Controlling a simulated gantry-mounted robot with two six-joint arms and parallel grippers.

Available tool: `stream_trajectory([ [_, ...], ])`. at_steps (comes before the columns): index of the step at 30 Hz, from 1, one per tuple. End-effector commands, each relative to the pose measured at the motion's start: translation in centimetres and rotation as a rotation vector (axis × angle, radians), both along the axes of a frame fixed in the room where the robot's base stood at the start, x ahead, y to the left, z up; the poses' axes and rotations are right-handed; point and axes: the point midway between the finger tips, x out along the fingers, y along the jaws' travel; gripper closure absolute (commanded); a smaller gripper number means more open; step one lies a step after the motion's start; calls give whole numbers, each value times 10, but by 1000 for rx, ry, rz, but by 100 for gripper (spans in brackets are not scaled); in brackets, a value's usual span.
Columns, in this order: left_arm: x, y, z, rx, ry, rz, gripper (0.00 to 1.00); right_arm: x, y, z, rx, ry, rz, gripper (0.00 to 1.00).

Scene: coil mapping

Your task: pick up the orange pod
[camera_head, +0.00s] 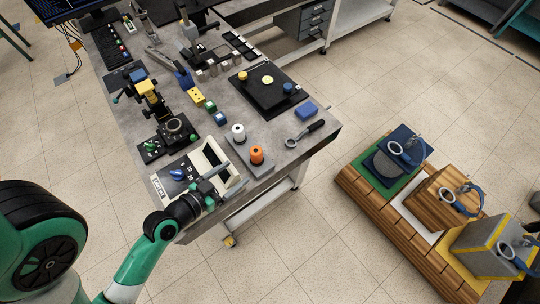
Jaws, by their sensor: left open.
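My right gripper is not in view.
A similar white pod (238,133) stands just behind the orange one. A dark-handled tool (305,133) lies to the right, with a blue block (307,111) behind it. A black board (268,92) and small yellow and green blocks (203,101) stand farther back.

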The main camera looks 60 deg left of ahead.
Motion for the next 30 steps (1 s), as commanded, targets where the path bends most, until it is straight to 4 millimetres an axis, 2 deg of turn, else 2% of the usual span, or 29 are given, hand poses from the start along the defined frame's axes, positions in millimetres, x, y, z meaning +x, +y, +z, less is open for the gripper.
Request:
stream_trajectory([
  [2, -8, 2, 0, -11, 14, 26, 14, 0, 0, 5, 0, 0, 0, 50],
  [7, -3, 6, -1, -8, 10, 28, 14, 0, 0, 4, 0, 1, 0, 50],
  [15, 38, 24, -20, -6, 8, 27, 14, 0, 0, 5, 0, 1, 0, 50],
  [23, 50, 30, -25, -8, 10, 29, 14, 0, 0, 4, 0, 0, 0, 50],
  [30, 81, 50, -36, -7, 9, 28, 14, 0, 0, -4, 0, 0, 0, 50],
])
